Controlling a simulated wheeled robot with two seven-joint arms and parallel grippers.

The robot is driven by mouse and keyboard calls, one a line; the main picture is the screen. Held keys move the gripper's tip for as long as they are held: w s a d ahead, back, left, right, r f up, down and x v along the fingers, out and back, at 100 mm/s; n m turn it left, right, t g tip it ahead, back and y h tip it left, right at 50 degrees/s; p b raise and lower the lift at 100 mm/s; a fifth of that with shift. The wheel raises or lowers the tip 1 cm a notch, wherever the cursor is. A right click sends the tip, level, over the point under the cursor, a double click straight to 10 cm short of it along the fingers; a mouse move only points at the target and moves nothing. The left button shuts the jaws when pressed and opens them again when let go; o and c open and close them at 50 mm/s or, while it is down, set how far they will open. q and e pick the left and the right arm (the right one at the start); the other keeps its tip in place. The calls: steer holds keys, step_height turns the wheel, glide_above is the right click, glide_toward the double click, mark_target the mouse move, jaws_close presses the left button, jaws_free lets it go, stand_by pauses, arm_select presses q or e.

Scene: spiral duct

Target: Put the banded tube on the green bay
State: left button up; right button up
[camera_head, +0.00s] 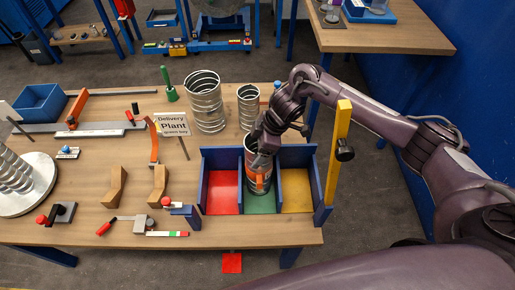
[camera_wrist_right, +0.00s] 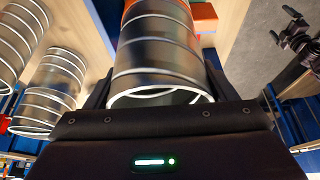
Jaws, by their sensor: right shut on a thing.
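The banded tube (camera_head: 259,182) is a grey metal spiral tube with an orange band. In the head view it stands about upright within the green bay (camera_head: 262,204), the middle of three bays. I cannot tell whether its lower end touches the bay floor. My right gripper (camera_head: 262,143) is shut on the upper part of the tube. In the right wrist view the tube (camera_wrist_right: 160,62) lies between the fingers, its open rim towards the camera. My left gripper is not in view.
A red bay (camera_head: 222,194) and a yellow bay (camera_head: 295,192) flank the green one, with blue walls between. A yellow post (camera_head: 337,150) stands at the right. Two plain spiral tubes (camera_head: 205,102) (camera_head: 248,106) stand behind. A sign (camera_head: 172,123) stands at the left.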

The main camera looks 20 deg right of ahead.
steer(key=shift+f, duration=0.65)
steer(key=o, duration=1.6)
steer(key=shift+f, duration=0.1)
steer(key=b+v, duration=0.1)
steer(key=v, duration=1.1)
